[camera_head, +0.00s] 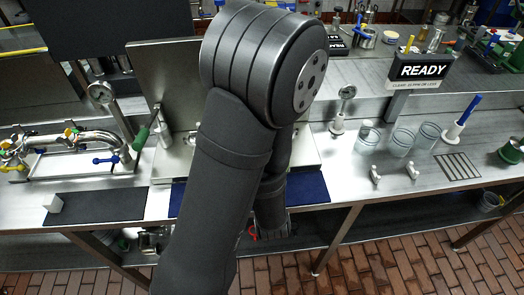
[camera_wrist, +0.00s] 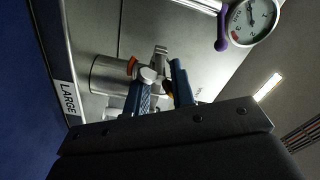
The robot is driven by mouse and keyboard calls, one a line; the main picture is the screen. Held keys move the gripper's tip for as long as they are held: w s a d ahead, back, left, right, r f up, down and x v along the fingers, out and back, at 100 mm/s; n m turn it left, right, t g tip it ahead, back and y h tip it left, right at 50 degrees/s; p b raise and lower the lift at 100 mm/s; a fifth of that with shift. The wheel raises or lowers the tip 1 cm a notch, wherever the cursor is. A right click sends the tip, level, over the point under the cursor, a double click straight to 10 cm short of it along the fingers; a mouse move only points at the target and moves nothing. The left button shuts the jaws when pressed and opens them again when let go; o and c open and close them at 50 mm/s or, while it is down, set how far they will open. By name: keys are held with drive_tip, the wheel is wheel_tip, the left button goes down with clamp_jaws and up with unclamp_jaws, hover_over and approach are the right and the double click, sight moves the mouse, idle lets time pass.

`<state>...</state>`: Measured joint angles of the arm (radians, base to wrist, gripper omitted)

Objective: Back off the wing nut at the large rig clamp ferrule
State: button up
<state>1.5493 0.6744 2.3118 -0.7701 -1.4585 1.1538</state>
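In the wrist view, a metal cylindrical ferrule (camera_wrist: 108,75) lies beside the "LARGE" label (camera_wrist: 68,98). An orange-red part (camera_wrist: 132,65) and a pale rounded piece (camera_wrist: 149,74) are at its right end. A small metal clamp piece (camera_wrist: 160,54) stands just beyond; which part is the wing nut I cannot tell for sure. My gripper (camera_wrist: 162,80) has its two blue fingers apart, close to these parts, with a small dark and yellow bit showing between them. Contact is not clear.
A gauge (camera_wrist: 250,20) with a purple-handled valve is at the wrist view's upper right. In the head view, piping with a blue valve handle (camera_head: 106,160) is at left. Glass beakers (camera_head: 403,142) and a "READY" sign (camera_head: 422,71) are at right. A dark mat (camera_head: 96,205) lies at front left.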

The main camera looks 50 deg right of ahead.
clamp_jaws()
drive_tip(key=shift+n, duration=0.4)
drive_tip(key=n, duration=0.4)
drive_tip(key=shift+n, duration=0.3)
drive_tip(key=n, duration=0.5)
drive_tip(key=shift+n, duration=0.4)
drive_tip(key=shift+o, duration=1.1)
unclamp_jaws()
